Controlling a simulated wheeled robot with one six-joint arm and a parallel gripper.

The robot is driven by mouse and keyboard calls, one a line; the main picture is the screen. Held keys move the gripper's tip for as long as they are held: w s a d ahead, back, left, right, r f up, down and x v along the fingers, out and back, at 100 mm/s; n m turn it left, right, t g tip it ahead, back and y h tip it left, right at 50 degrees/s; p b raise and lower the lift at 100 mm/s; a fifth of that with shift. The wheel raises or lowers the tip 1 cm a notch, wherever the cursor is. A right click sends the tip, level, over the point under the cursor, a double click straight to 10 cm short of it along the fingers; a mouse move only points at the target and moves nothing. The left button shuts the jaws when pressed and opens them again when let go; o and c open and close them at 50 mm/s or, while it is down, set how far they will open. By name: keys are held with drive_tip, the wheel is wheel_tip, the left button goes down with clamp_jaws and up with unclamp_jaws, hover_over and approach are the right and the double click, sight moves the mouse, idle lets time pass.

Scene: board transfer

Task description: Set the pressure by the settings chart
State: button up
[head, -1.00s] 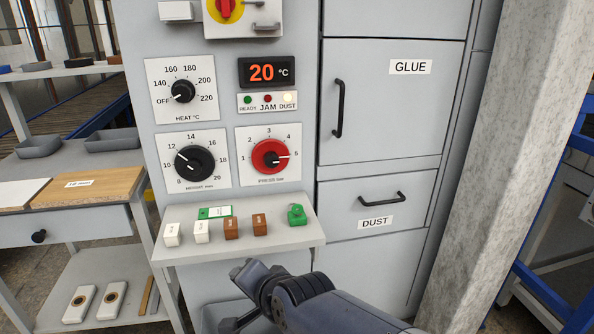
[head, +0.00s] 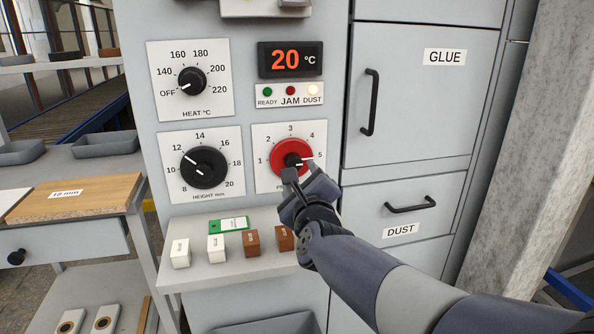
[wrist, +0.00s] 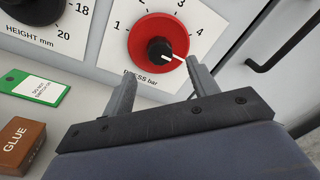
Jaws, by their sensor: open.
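The pressure dial (head: 278,151) is a red disc with a black centre knob, marked 1 to 5 bar. Its white pointer is toward 5. In the wrist view the pressure dial (wrist: 144,30) is straight ahead, its pointer turned right, with the right finger close to the pointer's end. My gripper (head: 303,178) is open and empty at the dial's lower edge. In the wrist view my gripper (wrist: 160,78) has one finger below left of the black knob and one to its right. I cannot tell whether either touches. I see no settings chart.
The height dial (head: 204,168) and heat dial (head: 192,81) are left of the pressure dial. The display (head: 290,60) reads 20 °C; the DUST lamp (head: 313,90) is lit. Below, a shelf (head: 215,272) holds small blocks and a green tag (head: 229,224). Drawer handles (head: 410,205) stick out right.

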sight(295, 165)
drive_tip(key=w, duration=0.2)
drive_tip(key=w+a, duration=0.1)
drive_tip(key=w, duration=0.2)
drive_tip(key=shift+w+a, duration=0.1)
drive_tip(key=shift+w, duration=0.2)
drive_tip(key=shift+c, duration=0.6)
drive_tip(key=c, duration=0.9)
drive_tip(key=shift+o, duration=0.2)
